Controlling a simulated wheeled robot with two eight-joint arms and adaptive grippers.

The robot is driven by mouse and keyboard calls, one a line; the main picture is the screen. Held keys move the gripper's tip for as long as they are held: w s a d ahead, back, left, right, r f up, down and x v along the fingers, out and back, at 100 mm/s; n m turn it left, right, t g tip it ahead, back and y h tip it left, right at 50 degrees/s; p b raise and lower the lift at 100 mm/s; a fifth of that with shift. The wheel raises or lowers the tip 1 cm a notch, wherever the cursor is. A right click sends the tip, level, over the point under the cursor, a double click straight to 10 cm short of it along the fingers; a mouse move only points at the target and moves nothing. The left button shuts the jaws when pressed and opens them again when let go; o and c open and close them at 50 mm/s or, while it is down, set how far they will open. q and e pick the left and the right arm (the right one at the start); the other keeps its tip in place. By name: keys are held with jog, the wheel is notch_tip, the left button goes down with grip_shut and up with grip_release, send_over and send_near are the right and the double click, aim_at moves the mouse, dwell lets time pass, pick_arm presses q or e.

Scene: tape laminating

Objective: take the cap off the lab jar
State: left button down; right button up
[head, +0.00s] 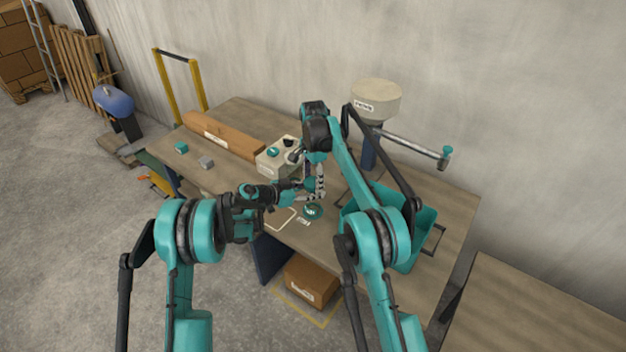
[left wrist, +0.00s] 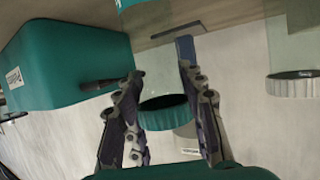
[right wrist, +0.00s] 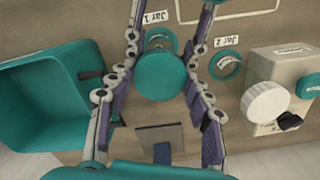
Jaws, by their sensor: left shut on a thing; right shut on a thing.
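The teal round cap (right wrist: 162,76) sits between the fingers of my right gripper (right wrist: 163,70), which is shut on it from above. The jar's clear body (left wrist: 156,75) shows in the left wrist view between the fingers of my left gripper (left wrist: 160,78), which is shut on it from the side. A dark teal round edge (left wrist: 163,102) shows at the body's end. In the head view both grippers meet over the table's front part, the right one (head: 319,192) pointing down. I cannot tell whether the cap is still seated on the jar.
Jar 1 (right wrist: 160,40) and Jar 2 (right wrist: 226,66) rings mark the tabletop. A teal bin (head: 425,222) stands to the right.

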jog(key=n, duration=0.3)
jog(key=o, duration=1.3)
jog(key=shift+c, duration=0.2)
jog(key=shift+r, duration=0.1)
